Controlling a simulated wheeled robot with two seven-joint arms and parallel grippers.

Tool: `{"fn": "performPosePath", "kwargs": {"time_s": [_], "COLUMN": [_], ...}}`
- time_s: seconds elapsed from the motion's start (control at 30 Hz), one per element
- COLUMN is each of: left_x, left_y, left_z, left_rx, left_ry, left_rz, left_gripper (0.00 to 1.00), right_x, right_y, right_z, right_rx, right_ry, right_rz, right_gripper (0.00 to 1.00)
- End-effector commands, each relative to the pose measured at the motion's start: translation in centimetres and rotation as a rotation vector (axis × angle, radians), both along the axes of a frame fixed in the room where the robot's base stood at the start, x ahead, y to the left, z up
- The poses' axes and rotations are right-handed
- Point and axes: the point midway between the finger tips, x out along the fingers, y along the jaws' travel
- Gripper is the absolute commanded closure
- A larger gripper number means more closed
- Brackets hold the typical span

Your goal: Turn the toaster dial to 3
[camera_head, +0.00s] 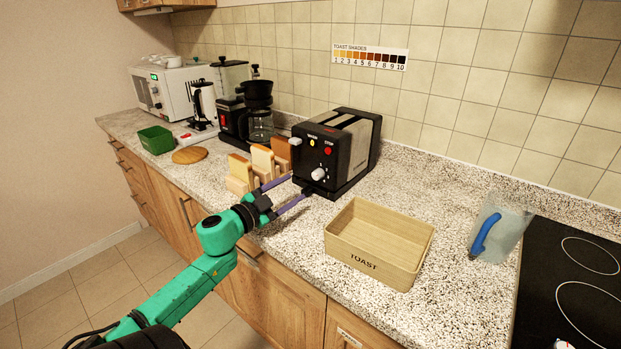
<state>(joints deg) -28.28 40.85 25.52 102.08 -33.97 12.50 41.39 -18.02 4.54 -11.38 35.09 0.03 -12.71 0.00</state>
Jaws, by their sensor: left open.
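The black and steel toaster (345,150) stands on the speckled counter against the tiled wall. Its white dial (318,174) is low on the front face, below a yellow button and a red button. The dial's setting is too small to read. My left gripper (291,187) is open, its two purple fingers pointing at the toaster's front left of the dial. The fingertips are close to the toaster's lower front; I cannot tell whether they touch it. The toast shades chart (369,57), numbered 1 to 10, is on the wall. My right gripper is not in view.
Bread slices (262,160) stand in a wooden rack left of the toaster, close to my left fingers. A wooden TOAST box (379,241) sits to the right, then a clear jug (497,230) and a black hob (574,285). A coffee maker (258,118) stands further left.

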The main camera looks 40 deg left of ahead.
Motion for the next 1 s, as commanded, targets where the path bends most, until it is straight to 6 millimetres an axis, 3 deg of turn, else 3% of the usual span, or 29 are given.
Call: {"fn": "performPosePath", "kwargs": {"time_s": [0.13,0.3,0.47,0.7,0.87,0.9,1.0], "left_x": [3.6,6.5,7.7,7.8,7.8,7.8,7.8], "left_y": [-0.1,-0.1,-0.2,-0.2,-0.2,-0.2,-0.2], "left_z": [0.2,0.1,0.0,0.0,0.0,0.0,0.0], "left_rx": [-0.001,-0.002,-0.001,-0.001,-0.002,-0.002,-0.001], "left_ry": [-0.004,-0.002,0.001,0.002,0.001,0.001,0.001], "left_rz": [0.000,0.002,0.002,0.001,0.001,0.001,0.000], "left_gripper": [0.34,0.34,0.34,0.34,0.95,1.00,1.00], "right_x": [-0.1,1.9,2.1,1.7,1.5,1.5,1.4], "right_y": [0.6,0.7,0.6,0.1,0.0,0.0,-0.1], "right_z": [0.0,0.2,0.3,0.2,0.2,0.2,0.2], "right_rx": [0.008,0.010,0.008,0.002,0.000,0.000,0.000], "right_ry": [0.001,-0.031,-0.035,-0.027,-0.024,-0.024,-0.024], "right_rz": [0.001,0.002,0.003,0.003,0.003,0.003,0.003], "right_gripper": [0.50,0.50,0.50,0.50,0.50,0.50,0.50]}}
